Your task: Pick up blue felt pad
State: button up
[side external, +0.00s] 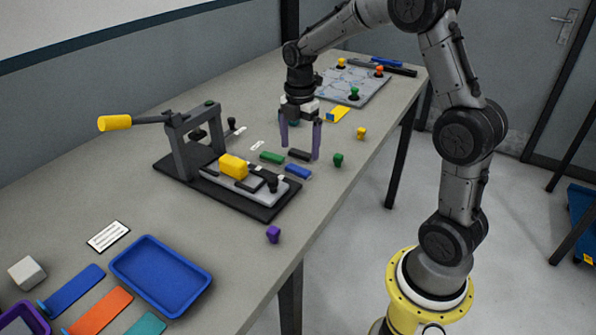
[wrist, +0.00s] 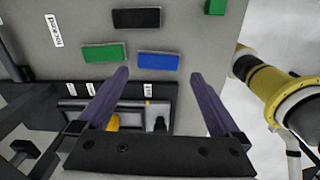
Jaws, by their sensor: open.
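The blue felt pad (side external: 298,172) is a small flat rectangle on the grey table, right of the press. In the wrist view the blue pad (wrist: 158,62) lies flat between the lines of the two fingers, beyond their tips. A green pad (side external: 272,157) and a black pad (side external: 299,154) lie close by. My gripper (side external: 301,150) is open and empty, with its two purple fingers pointing down over the pads. In the wrist view my gripper (wrist: 158,76) shows its fingers spread wide, with nothing between them touching either one.
A press with a yellow handle (side external: 115,123) stands left of the pads on a dark base (side external: 262,208). A green block (side external: 338,159), a yellow block (side external: 361,133) and a purple block (side external: 273,234) stand near the table edge. A blue tray (side external: 160,275) lies at the front.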

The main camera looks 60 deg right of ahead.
aim_at(298, 169)
jog(key=shift+w+a+f, duration=0.1)
jog(key=shift+f, duration=1.45)
jog(key=shift+w+a+f, duration=0.1)
jog(key=shift+f, duration=1.45)
jog(key=c, duration=1)
jog(key=shift+r, duration=0.15)
jog(key=shift+c, duration=0.2)
